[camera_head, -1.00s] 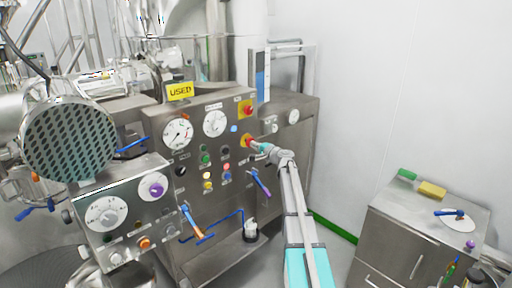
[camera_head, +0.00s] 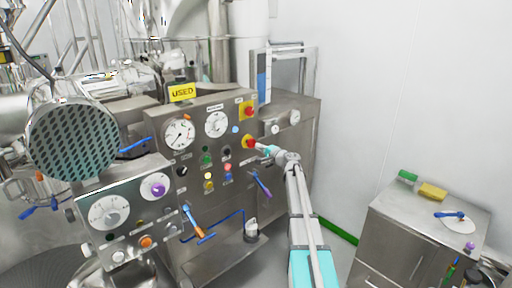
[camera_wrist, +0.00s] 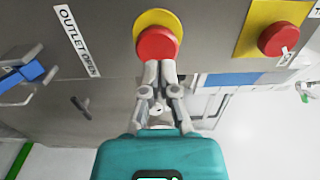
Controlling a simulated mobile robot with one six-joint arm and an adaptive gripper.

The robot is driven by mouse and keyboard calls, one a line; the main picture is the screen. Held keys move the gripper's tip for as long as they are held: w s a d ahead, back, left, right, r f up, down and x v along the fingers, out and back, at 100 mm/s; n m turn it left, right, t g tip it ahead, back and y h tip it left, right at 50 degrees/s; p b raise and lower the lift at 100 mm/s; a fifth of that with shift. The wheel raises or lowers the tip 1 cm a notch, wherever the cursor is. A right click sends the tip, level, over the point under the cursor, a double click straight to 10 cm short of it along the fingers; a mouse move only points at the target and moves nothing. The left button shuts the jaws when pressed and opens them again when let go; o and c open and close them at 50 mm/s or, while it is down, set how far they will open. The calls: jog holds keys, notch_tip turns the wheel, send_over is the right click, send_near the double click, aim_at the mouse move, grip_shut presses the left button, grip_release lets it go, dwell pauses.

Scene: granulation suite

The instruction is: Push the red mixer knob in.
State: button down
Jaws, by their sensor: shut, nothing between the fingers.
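Gauges (camera_head: 180,134), small coloured buttons and blue-handled levers (camera_head: 261,184) cover the panel. An "OUTLET OPEN" label (camera_wrist: 77,40) is near the knob. A steel cabinet (camera_head: 400,235) with green and yellow items stands at the right. Open floor and a white wall lie between.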

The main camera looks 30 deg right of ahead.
jog(key=v, duration=1.1)
dwell(0.3)
jog(key=s+a+f+n+g+y, duration=0.1)
jog(key=s+a+f+n+g, duration=0.25)
jog(key=a, duration=0.45)
jog(key=s+a+f+n+g+y, duration=0.1)
jog(key=s+a+f+n+g, duration=0.2)
jog(key=a, duration=0.5)
jog(key=s+a+f+n+g, duration=0.2)
jog(key=a+f+g, duration=0.15)
jog(key=a, duration=0.45)
jog(key=s+a+f+n+g+h, duration=0.2)
jog(key=s+a+f, duration=0.1)
jog(key=s, duration=0.3)
jog(key=s+a+f+n+g+h, duration=0.2)
jog(key=s+a, duration=0.1)
jog(key=s, duration=0.4)
jog(key=s+a+f+n+g+h, duration=0.2)
jog(key=s+a+f+g+h, duration=0.1)
jog(key=s, duration=0.4)
jog(key=shift+a+f, duration=0.35)
jog(key=shift+a, duration=0.05)
